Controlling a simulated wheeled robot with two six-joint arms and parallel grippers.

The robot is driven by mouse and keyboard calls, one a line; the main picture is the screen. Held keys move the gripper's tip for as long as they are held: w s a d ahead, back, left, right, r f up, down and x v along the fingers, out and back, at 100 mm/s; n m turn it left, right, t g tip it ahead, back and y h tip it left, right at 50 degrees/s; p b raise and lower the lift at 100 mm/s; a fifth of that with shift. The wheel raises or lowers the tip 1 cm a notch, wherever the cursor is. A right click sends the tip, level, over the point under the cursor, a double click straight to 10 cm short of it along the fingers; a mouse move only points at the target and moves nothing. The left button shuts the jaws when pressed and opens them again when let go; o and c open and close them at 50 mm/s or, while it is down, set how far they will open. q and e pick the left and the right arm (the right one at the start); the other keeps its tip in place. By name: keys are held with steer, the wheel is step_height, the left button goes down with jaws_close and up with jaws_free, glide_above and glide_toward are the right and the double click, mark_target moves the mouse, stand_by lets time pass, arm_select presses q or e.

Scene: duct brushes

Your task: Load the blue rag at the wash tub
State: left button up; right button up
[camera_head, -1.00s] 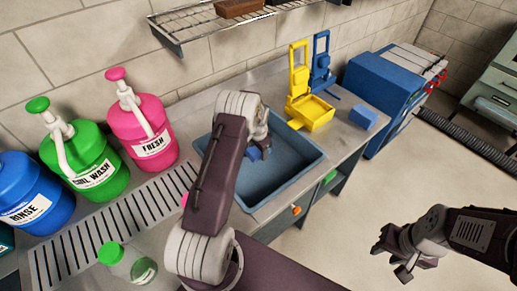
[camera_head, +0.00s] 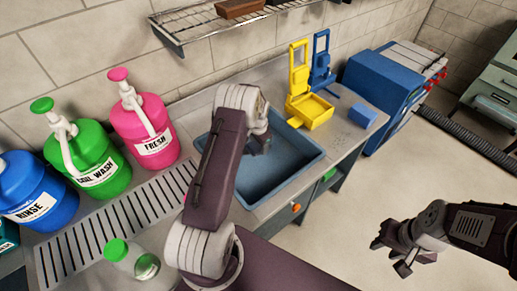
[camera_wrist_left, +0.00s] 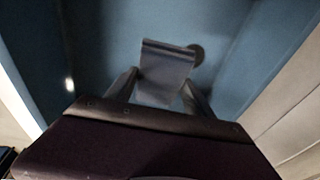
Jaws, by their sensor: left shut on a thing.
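My left gripper (camera_head: 258,146) reaches down into the blue wash tub (camera_head: 290,178). In the left wrist view it (camera_wrist_left: 162,95) is shut on a folded, shaded grey-blue cloth, which I take for the blue rag (camera_wrist_left: 166,62). The rag is over the tub floor, near a round dark drain (camera_wrist_left: 196,53). I cannot tell whether the rag touches the floor. In the head view the wrist and fingers mostly hide the rag. My right gripper (camera_head: 391,256) is open and empty, over the floor at the right.
Blue (camera_head: 28,190), green (camera_head: 95,165) and pink (camera_head: 143,130) pump jugs line the wall. A green-capped bottle (camera_head: 133,262) stands by the drain grille (camera_head: 110,222). Right of the tub are a yellow wringer (camera_head: 309,110), a blue one (camera_head: 322,65) and a blue block (camera_head: 362,116).

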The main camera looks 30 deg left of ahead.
mark_target(259, 145)
arm_select(q)
steer(key=shift+w+a+p+v, duration=0.1)
steer(key=shift+w+p+v, duration=0.1)
steer(key=shift+p+v, duration=0.75)
steer(key=shift+w+a+p+v, duration=0.1)
steer(key=shift+w+p+v, duration=0.3)
steer(key=shift+v, duration=0.95)
steer(key=shift+w+a+p+v, duration=0.1)
steer(key=shift+p+v, duration=0.7)
steer(key=shift+v, duration=0.3)
steer(key=shift+r, duration=0.2)
steer(key=p+v, duration=0.2)
steer(key=v, duration=0.2)
steer(key=shift+w+a+p, duration=0.15)
steer(key=shift+w+p, duration=0.2)
steer(key=shift+p, duration=0.05)
